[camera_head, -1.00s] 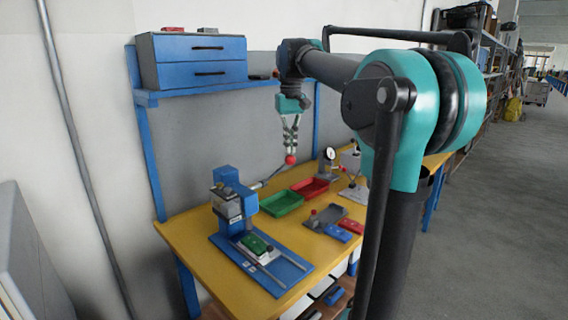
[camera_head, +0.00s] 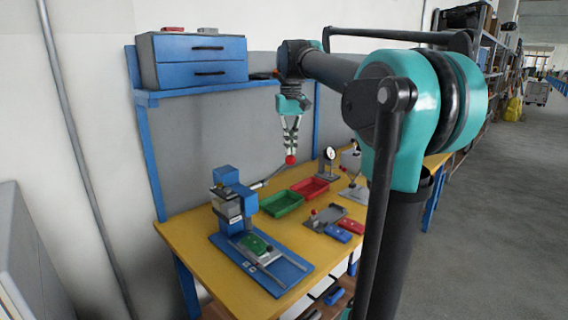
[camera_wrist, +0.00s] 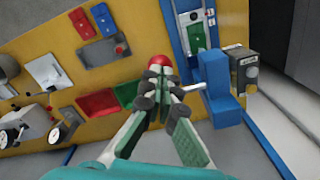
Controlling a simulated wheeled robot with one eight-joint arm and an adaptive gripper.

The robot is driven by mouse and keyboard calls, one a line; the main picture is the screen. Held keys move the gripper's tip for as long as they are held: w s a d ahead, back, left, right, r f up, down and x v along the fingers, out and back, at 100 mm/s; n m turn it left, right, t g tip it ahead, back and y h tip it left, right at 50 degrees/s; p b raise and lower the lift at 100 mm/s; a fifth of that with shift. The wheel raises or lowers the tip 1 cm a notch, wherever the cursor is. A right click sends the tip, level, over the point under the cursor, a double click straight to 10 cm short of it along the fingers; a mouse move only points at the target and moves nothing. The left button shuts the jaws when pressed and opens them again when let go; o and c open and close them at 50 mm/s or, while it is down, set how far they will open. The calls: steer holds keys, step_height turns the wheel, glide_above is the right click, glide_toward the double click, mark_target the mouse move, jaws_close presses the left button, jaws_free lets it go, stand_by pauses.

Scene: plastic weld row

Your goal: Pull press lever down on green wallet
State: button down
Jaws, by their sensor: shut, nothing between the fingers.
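The blue and grey press (camera_head: 232,200) stands at the left of the yellow table. Its lever (camera_head: 268,179) rises to the right and ends in a red ball (camera_head: 290,159). The green wallet (camera_head: 255,243) lies in the fixture on the press's blue base, and also shows in the wrist view (camera_wrist: 196,36). My gripper (camera_head: 290,150) is shut and empty, pointing down just above the red ball. In the wrist view my fingertips (camera_wrist: 165,78) are close to the ball (camera_wrist: 158,62); I cannot tell whether they touch it.
A green tray (camera_head: 281,203) and a red tray (camera_head: 310,188) lie right of the press. A dial gauge (camera_head: 329,158), a grey fixture (camera_head: 325,216), and red and blue wallets (camera_head: 338,233) are further right. A blue drawer unit (camera_head: 197,62) sits on the shelf behind.

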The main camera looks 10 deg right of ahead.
mark_target(294, 157)
steer(key=shift+s+d+f, duration=0.1)
steer(key=shift+s+f, duration=0.1)
steer(key=shift+f, duration=0.35)
steer(key=shift+s+d+f, duration=0.15)
steer(key=shift+f, duration=0.45)
steer(key=shift+s+d+f, duration=0.1)
steer(key=shift+s+f, duration=0.1)
steer(key=shift+f, duration=0.35)
steer(key=f, duration=0.1)
steer(key=s+f, duration=0.1)
steer(key=d+f, duration=0.1)
steer(key=shift+s+d+f, duration=0.1)
steer(key=shift+s, duration=0.2)
steer(key=shift+f, duration=0.1)
steer(key=shift+s+d+f, duration=0.15)
steer(key=shift+f, duration=0.35)
steer(key=shift+s+d+f, duration=0.1)
steer(key=shift+s+f, duration=0.1)
steer(key=shift+f, duration=0.35)
steer(key=shift+s+d+f, duration=0.15)
steer(key=shift+f, duration=0.45)
